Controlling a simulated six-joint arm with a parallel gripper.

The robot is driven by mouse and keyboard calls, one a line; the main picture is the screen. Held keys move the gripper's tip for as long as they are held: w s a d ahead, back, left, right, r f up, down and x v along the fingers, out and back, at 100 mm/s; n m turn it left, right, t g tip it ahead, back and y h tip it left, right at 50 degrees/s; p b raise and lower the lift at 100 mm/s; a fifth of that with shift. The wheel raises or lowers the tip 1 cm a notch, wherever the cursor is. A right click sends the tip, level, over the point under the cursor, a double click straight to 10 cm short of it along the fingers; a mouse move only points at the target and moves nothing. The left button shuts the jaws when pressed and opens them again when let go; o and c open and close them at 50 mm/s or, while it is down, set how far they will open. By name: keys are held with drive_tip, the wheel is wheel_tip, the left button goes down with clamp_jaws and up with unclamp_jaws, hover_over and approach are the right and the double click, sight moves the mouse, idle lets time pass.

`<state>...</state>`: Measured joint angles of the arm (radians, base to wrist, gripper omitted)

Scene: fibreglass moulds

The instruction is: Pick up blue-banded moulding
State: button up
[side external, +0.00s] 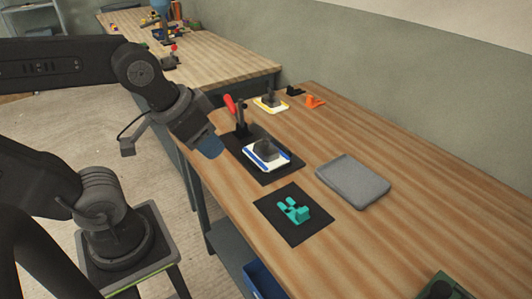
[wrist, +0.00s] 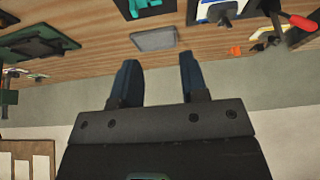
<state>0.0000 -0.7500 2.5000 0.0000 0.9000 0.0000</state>
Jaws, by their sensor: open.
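The blue-banded moulding (side external: 268,161) is a white plate with blue bands and a dark grey block on top. It lies on a black mat (side external: 281,179) on the wooden bench, next to a red-handled clamp (side external: 238,115). In the wrist view the moulding (wrist: 205,12) is cut off at the top edge. My gripper (side external: 209,148) is left of the moulding in the side view, raised above the bench and apart from it. In the wrist view its two blue fingers (wrist: 157,62) are spread with nothing between them.
A yellow-banded moulding (side external: 262,104) and an orange piece (side external: 315,102) are at the back. A grey tray (side external: 353,181) lies right of the moulding. A teal piece (side external: 294,211) sits on a nearer black mat. The bench's right part is mostly clear.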

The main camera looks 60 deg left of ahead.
drive_tip(key=o, duration=0.9)
drive_tip(key=n+g, duration=0.6)
drive_tip(key=n, duration=1.2)
hover_over(266, 145)
drive_tip(key=w+a, duration=0.1)
wheel_tip(266, 145, down, 8)
drive_tip(key=f, duration=0.8)
drive_tip(key=shift+w+a+f, duration=0.1)
drive_tip(key=shift+a+f, duration=0.1)
drive_tip(key=shift+f, duration=0.1)
drive_tip(key=shift+a+f, duration=0.15)
drive_tip(key=shift+f, duration=2.4)
